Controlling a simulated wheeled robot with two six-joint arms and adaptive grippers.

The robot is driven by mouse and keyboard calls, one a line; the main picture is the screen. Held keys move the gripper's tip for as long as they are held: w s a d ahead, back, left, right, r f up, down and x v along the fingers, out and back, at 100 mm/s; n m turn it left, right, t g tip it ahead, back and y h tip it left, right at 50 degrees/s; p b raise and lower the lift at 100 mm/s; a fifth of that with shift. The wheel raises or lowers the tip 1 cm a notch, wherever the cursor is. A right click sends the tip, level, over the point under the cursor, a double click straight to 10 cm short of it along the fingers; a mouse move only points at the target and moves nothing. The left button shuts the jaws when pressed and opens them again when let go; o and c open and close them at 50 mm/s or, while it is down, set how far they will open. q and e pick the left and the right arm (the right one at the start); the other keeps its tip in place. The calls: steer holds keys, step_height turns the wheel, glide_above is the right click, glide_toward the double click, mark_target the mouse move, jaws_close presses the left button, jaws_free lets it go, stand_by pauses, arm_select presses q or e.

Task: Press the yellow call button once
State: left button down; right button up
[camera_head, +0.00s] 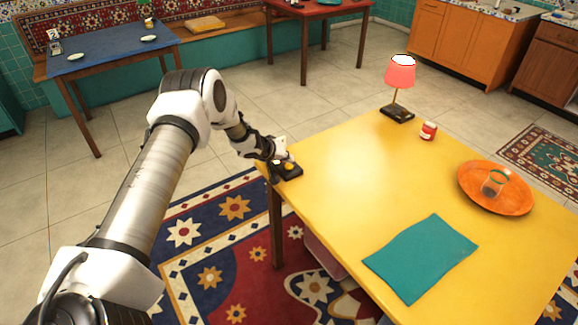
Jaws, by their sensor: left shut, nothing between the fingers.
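The yellow call button (289,166) sits on a small dark base (287,173) at the left corner of the yellow table (340,160). A small white card or panel stands just behind the button. My left gripper (274,155) is shut and empty, right beside the base at its left and back. I cannot tell whether its fingertips touch the button. My right gripper is not in view.
On the yellow table stand a red-shaded lamp (399,75), a small red jar (429,131), and an orange plate (520,195) holding a glass (493,182). A teal cloth (420,256) lies near the front. The table's middle is clear.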

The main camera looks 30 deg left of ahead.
mark_target(287, 166)
arm_select(q)
steer(key=shift+f, duration=0.35)
steer(key=shift+f, duration=0.4)
stand_by(0.4)
steer(key=shift+r, duration=0.1)
steer(key=shift+r+p, duration=0.6)
steer(key=shift+r, duration=0.15)
step_height(287, 166, up, 5)
steer(key=p, duration=0.4)
steer(key=shift+p, duration=0.4)
stand_by(0.5)
